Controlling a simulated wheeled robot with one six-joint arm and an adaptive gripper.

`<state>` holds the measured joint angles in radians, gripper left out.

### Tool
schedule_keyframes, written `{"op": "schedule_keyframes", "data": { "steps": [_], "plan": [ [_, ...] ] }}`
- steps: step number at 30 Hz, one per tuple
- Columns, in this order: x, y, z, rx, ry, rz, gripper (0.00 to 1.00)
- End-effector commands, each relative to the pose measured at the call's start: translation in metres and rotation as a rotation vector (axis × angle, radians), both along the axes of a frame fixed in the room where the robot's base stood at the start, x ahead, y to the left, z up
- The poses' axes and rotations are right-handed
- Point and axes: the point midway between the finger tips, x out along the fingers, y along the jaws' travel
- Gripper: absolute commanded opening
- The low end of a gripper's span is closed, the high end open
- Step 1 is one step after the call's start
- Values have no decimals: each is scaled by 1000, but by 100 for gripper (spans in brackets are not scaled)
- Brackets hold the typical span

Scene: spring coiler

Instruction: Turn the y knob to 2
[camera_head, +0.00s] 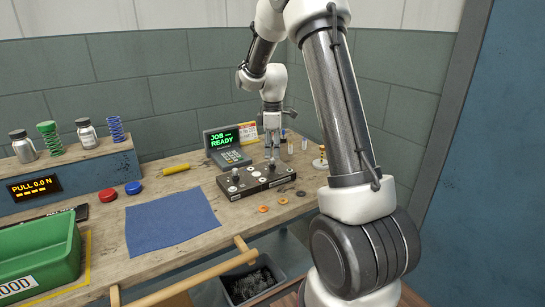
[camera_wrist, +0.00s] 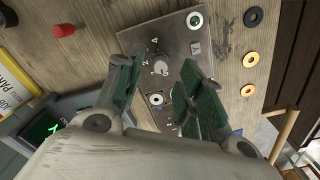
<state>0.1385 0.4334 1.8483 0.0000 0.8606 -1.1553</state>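A dark control box (camera_head: 262,183) with a grey top plate stands on the workbench. In the head view my gripper (camera_head: 272,145) points down over the box's far right part. Another knob (camera_head: 235,175) stands at the box's left end.
A terminal (camera_head: 229,150) reading "JOB READY" stands behind the box. Orange washers (camera_head: 264,208) lie in front of it. A blue cloth (camera_head: 170,222), a green bin (camera_head: 38,258) and red and blue buttons (camera_head: 107,195) are to the left.

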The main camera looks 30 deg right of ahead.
Motion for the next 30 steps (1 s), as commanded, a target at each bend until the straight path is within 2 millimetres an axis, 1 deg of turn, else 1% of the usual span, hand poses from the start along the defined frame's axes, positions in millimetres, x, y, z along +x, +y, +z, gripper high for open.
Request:
{"op": "schedule_keyframes", "data": {
  "steps": [1, 6, 9, 16, 22, 23, 30],
  "plan": [
    [-1, 0, -9, 1, 3, 0, 38],
    [-1, 0, -27, 0, 1, -1, 38],
    [0, 0, -31, 0, 0, -1, 38],
    [0, 0, -31, -1, -1, -1, 38],
    [0, 0, -31, -1, -1, -1, 2],
    [0, 0, -31, -1, -1, -1, 0],
    [0, 0, -31, -1, -1, -7, 0]
  ]
}}
